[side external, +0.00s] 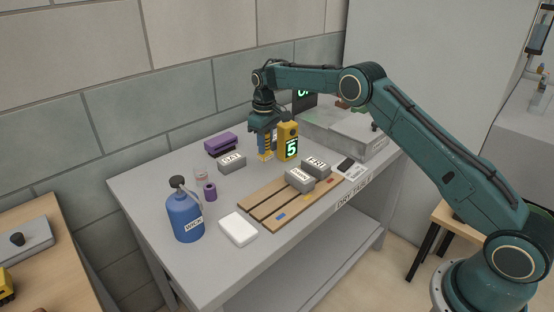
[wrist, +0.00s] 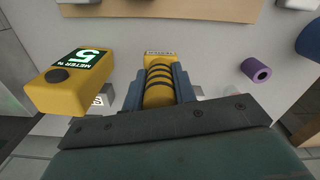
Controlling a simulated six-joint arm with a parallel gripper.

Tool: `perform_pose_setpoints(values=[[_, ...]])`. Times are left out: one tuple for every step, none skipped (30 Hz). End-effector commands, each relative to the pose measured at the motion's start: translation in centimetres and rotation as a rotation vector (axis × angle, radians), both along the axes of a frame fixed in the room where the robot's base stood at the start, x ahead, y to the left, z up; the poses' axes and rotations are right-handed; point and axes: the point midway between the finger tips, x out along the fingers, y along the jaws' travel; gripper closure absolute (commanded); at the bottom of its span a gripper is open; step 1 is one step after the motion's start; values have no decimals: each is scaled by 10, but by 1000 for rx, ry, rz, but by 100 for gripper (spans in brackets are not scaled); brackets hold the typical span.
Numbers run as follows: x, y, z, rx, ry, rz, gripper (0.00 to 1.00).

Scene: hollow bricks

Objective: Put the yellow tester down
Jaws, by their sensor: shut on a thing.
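My gripper (side external: 263,139) points down over the back middle of the grey table (side external: 150,181). It is shut on the yellow tester (side external: 266,155), which has dark bands around its body. In the wrist view the tester (wrist: 159,92) lies between the two jaws, with a labelled yellow end beyond them. I cannot tell whether its lower end touches the table. A yellow meter (side external: 288,140) with a lit green 5 stands just right of my gripper. The meter (wrist: 68,84) is at the left in the wrist view, apart from the jaws.
A grey SAT brick (side external: 232,164) and a purple object (side external: 221,143) are to the left. SUN (side external: 300,180) and FRI (side external: 316,168) bricks sit on the slatted wooden rack (side external: 262,208).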

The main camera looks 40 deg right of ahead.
Motion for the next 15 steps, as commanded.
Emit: perform_pose_setpoints(values=[[0,0,-2,0,0,0,91],[0,0,-3,0,0,0,91],[0,0,-6,0,0,0,91],[0,0,-9,0,1,0,91],[0,0,-12,1,1,0,91],[0,0,-17,0,2,0,91],[0,0,-21,0,2,0,91],[0,0,-25,0,2,0,91],[-1,0,-31,0,3,0,91],[-1,0,-36,0,3,0,91],[0,0,-39,0,2,0,91],[0,0,-44,1,1,0,91],[0,0,-47,0,2,0,91],[0,0,-50,1,1,0,91],[0,0,-53,0,1,0,91]])
